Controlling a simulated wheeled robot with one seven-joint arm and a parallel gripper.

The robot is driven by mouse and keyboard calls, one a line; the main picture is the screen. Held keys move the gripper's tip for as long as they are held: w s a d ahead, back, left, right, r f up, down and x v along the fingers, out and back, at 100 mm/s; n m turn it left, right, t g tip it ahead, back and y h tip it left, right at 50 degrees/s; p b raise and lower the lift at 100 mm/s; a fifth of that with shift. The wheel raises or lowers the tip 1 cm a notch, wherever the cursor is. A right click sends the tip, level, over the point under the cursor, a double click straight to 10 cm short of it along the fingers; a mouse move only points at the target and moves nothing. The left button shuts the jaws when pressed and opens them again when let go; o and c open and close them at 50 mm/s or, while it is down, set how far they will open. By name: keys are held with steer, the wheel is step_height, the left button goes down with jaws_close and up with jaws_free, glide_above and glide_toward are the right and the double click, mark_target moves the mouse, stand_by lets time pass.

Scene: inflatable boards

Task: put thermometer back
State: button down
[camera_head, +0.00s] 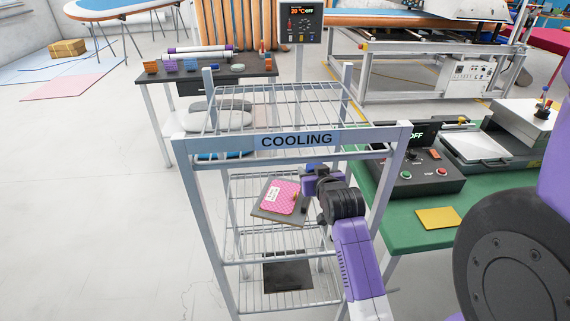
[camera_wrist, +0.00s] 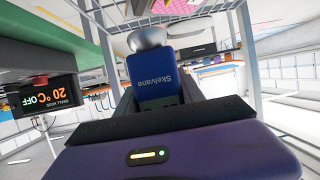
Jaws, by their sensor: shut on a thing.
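My gripper (camera_wrist: 158,98) is shut on a blue block-shaped thing labelled "Skelvane" with a round silver end (camera_wrist: 160,80), seen close in the wrist view; it appears to be the thermometer. In the head view my gripper (camera_head: 308,185) is at the right side of the grey cooling rack (camera_head: 296,140), at the level of a middle shelf. A pink patterned piece (camera_head: 278,195) with a white label lies on a grey board there, just left of the gripper. The held thing is mostly too small to make out in the head view.
Right of the rack stands a green-topped table (camera_head: 400,225) with a control box (camera_head: 410,170), a press (camera_head: 497,140) and a yellow square (camera_head: 438,218). A dark plate (camera_head: 288,270) lies on a lower shelf. A dark table (camera_head: 207,72) stands behind.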

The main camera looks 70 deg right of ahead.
steer(key=w+a+f+n+t+y, duration=0.2)
steer(key=w+a, duration=0.4)
steer(key=a, duration=0.9)
steer(key=w+a+f+n+t+y, duration=0.2)
steer(key=w+a+f+n+y, duration=0.3)
steer(key=a, duration=1)
steer(key=w+a+f+n+t+y, duration=0.2)
steer(key=w+a+f+n+y, duration=0.2)
steer(key=a, duration=1.2)
steer(key=w, duration=0.3)
steer(key=shift+w+n+y, duration=0.3)
steer(key=shift+r, duration=0.1)
